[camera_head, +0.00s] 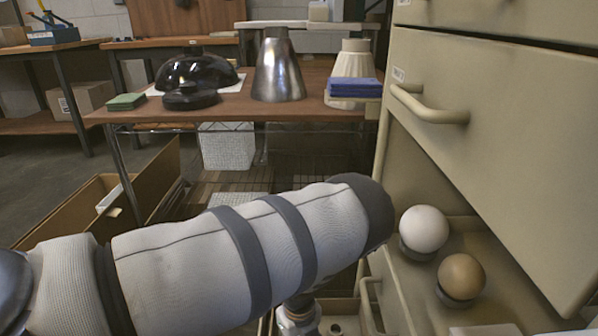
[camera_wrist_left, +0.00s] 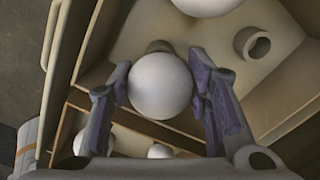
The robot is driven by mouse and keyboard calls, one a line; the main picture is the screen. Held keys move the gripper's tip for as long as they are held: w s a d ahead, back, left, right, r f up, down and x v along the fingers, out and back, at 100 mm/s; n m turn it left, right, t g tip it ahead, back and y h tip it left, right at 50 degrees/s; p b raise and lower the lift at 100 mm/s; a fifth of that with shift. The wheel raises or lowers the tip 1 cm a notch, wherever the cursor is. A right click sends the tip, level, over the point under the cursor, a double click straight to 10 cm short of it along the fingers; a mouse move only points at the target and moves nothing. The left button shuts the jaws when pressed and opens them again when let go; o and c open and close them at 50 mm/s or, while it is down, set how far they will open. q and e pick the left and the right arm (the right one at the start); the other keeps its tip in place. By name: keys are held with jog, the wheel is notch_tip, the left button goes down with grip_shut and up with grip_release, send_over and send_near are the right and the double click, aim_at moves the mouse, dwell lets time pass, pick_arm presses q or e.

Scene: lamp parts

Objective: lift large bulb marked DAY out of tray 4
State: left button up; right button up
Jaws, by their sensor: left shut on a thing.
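In the left wrist view, a large round white bulb (camera_wrist_left: 160,86) sits between the two purple-padded fingers of my left gripper (camera_wrist_left: 163,98), which is shut on it. Its small brownish neck shows at the top of the globe, over the drawer. No DAY marking can be read, and I cannot tell whether the bulb touches anything below. Tray numbers are not readable. In the head view my left arm comes in from the left and hides the held bulb. My right gripper is in neither view.
An open drawer at right holds a white bulb (camera_head: 424,228) and a tan bulb (camera_head: 461,276) in ring holders, below a handled drawer front (camera_head: 500,130). An empty ring holder (camera_wrist_left: 253,43) and low partitions lie near the held bulb. Smaller white bulbs (camera_wrist_left: 160,151) lie in a lower compartment.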

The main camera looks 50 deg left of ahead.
pick_arm(q)
jog(key=shift+r, duration=0.2)
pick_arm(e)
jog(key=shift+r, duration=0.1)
pick_arm(q)
jog(key=shift+r+p, duration=0.3)
jog(key=shift+r, duration=0.05)
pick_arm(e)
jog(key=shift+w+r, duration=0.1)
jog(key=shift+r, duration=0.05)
pick_arm(q)
jog(key=shift+r, duration=0.25)
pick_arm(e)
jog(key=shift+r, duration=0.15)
pick_arm(q)
jog(key=shift+r+p, duration=1.3)
jog(key=shift+r, duration=0.55)
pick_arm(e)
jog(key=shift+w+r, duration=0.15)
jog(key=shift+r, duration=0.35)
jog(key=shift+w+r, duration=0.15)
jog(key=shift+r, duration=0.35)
